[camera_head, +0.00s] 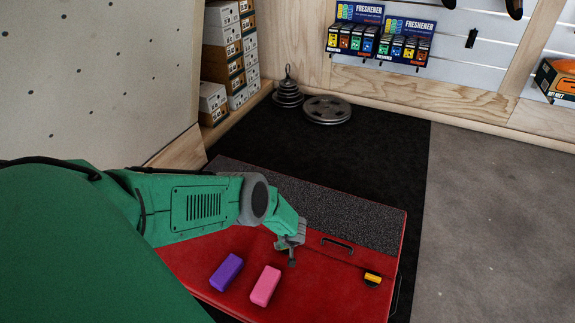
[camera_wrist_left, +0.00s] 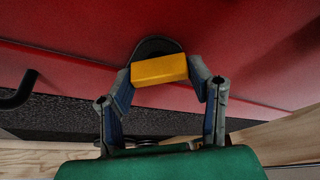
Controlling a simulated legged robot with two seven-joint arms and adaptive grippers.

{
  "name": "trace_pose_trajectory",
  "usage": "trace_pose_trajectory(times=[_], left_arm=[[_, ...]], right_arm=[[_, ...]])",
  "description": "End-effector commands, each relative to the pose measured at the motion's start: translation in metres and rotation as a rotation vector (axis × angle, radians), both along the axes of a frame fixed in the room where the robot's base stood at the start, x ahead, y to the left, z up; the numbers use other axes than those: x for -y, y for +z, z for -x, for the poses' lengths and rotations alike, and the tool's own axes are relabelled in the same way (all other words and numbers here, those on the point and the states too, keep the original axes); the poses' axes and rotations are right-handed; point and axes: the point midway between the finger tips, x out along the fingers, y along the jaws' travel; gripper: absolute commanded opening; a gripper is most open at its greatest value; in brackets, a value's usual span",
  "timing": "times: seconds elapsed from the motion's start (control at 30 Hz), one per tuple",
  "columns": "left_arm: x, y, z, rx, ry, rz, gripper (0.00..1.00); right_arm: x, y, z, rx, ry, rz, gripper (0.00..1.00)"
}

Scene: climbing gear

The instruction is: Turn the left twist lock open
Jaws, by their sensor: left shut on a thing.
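The left twist lock is a yellow block-shaped handle (camera_wrist_left: 160,70) on a dark rounded base (camera_wrist_left: 157,46), set on the red surface in the left wrist view. My left gripper (camera_head: 291,257) reaches down to the red box (camera_head: 330,292) in the head view and hides this lock there. In the wrist view its two fingers stand at both ends of the yellow handle and are closed on it. A second yellow twist lock (camera_head: 373,279) sits free near the box's right edge. My right gripper is not in view.
A dark handle (camera_head: 338,244) is on the box between the two locks. A purple block (camera_head: 226,272) and a pink block (camera_head: 265,286) lie on the red top. Weight plates (camera_head: 327,109) lie on the black mat behind. Open floor is at the right.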

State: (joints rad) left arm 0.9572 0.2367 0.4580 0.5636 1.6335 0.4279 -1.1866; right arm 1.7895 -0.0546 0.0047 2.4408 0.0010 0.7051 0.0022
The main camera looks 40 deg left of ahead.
Motion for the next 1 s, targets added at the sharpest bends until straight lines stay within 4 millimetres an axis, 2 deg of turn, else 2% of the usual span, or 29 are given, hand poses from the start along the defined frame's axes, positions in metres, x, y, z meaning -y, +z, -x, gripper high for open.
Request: trace_pose_trajectory(times=[0.4,0.9,0.93,0.97,1.0], left_arm=[[0.0019,-0.0004,-0.0005,0.002,0.186,0.003,0.17],[0.0027,-0.0004,-0.0004,0.000,0.205,0.003,0.17],[0.0027,-0.0004,-0.0004,0.000,0.205,0.003,0.53],[0.0027,-0.0005,-0.0003,0.000,0.205,0.003,0.64],[0.0027,-0.0004,-0.0005,0.000,0.205,0.003,0.67]], right_arm=[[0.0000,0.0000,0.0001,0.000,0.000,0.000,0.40],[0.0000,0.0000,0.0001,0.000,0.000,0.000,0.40],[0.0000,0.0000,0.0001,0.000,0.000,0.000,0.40],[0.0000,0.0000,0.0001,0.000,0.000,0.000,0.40],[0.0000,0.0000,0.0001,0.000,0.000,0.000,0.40]])
